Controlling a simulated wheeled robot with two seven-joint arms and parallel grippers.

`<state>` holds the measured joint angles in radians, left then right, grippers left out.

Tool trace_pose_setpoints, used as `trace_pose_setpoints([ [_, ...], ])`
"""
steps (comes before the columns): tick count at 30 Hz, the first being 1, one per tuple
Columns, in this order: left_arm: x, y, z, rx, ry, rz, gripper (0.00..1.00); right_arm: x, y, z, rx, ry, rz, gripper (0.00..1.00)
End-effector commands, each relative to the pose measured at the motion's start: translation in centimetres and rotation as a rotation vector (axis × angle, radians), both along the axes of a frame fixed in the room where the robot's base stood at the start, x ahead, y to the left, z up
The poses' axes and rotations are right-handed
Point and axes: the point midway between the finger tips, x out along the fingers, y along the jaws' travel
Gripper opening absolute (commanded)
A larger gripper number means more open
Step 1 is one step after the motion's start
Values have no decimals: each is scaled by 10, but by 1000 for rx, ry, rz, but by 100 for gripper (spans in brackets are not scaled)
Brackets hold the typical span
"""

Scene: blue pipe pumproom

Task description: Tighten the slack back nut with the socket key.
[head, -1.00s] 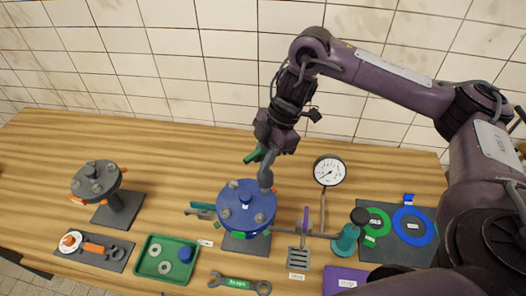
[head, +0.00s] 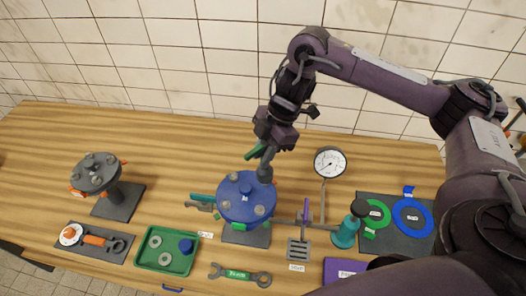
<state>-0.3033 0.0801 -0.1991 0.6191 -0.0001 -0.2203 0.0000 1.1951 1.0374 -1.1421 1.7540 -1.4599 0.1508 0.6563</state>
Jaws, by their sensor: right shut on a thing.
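The blue round flange (head: 236,207) stands on a dark base at the middle of the table. Grey nuts show on its top at the left (head: 225,205) and front right (head: 259,211). My right gripper (head: 267,146) is shut on the socket key (head: 266,171), above the flange's back edge. The key's green handle (head: 256,152) sticks out to the left of the jaws. Its grey socket end points down at the flange's back right rim and covers the back nut, so I cannot tell how fully it is seated. My left gripper is not in view.
A pressure gauge (head: 330,162) and a teal bottle-shaped part (head: 346,232) stand to the right. A green tray (head: 150,260), a wrench (head: 240,275) and a grey flange (head: 95,172) are in front and left. A dark mat (head: 390,243) bears green and blue rings.

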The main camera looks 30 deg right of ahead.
Motion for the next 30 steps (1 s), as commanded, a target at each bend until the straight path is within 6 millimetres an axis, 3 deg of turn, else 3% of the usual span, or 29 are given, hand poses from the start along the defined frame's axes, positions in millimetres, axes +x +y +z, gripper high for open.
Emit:
trace_pose_setpoints([
  [17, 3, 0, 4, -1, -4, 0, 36, -1, 1, 0, 1, -1, 0, 0],
  [30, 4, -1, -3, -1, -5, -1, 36, -2, 1, -13, 1, 0, 0, 0],
])
